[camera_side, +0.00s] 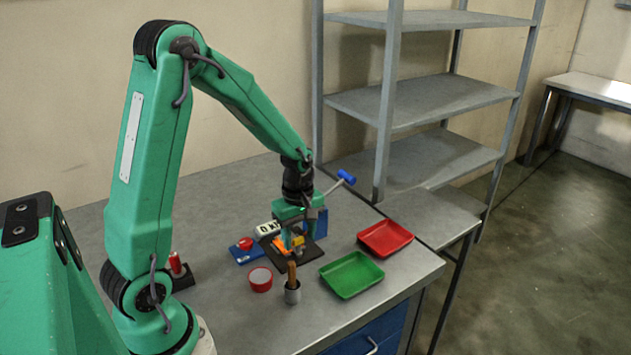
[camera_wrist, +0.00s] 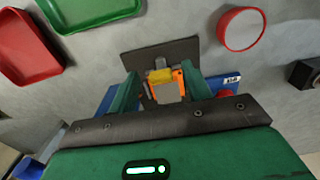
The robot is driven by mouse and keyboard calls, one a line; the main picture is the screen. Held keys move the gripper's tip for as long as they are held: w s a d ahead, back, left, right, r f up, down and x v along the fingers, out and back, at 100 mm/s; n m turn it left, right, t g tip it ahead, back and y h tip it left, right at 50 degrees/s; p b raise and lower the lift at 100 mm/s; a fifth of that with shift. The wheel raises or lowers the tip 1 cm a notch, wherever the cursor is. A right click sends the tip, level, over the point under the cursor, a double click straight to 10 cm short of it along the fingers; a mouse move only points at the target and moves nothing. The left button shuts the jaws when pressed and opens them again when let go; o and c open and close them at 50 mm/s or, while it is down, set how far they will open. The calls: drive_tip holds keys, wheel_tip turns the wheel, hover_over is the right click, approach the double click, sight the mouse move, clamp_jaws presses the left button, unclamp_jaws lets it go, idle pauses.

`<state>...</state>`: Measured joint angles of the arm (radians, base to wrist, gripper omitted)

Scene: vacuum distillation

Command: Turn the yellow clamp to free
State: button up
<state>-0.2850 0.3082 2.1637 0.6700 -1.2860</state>
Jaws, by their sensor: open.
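The yellow clamp (camera_wrist: 160,76) sits on a fixture with an orange part (camera_wrist: 179,78) beside it and a pale grey block just below it in the wrist view. The fixture stands on a dark base plate (camera_wrist: 150,57). In the side view a small yellow-orange patch (camera_side: 281,243) shows beneath my gripper, and the clamp itself is mostly hidden there. My gripper (camera_wrist: 160,73) points down over the fixture. Its two green fingers are open, one on each side of the clamp, with gaps visible. I cannot tell how far the fingertips are above it.
A red tray (camera_side: 386,238) and a green tray (camera_side: 351,275) lie to the right. A grey cup (camera_side: 292,293) with a brown handle and a red round container (camera_side: 260,279) stand in front. A blue-ended lever (camera_side: 346,177) rises behind my gripper. A red button (camera_side: 245,243) sits left.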

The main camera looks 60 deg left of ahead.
drive_tip(key=c, duration=1)
drive_tip(key=shift+m, duration=0.4)
drive_tip(key=m, duration=0.3)
drive_tip(key=shift+s, duration=0.1)
drive_tip(key=m, duration=0.4)
drive_tip(key=shift+s+m, duration=0.1)
drive_tip(key=shift+m, duration=0.3)
drive_tip(key=m, duration=0.4)
drive_tip(key=shift+a+m, duration=0.15)
drive_tip(key=shift+m, duration=0.15)
drive_tip(key=m, duration=0.4)
drive_tip(key=shift+a+m, duration=0.1)
drive_tip(key=shift+m, duration=0.3)
drive_tip(key=shift+o, duration=0.2)
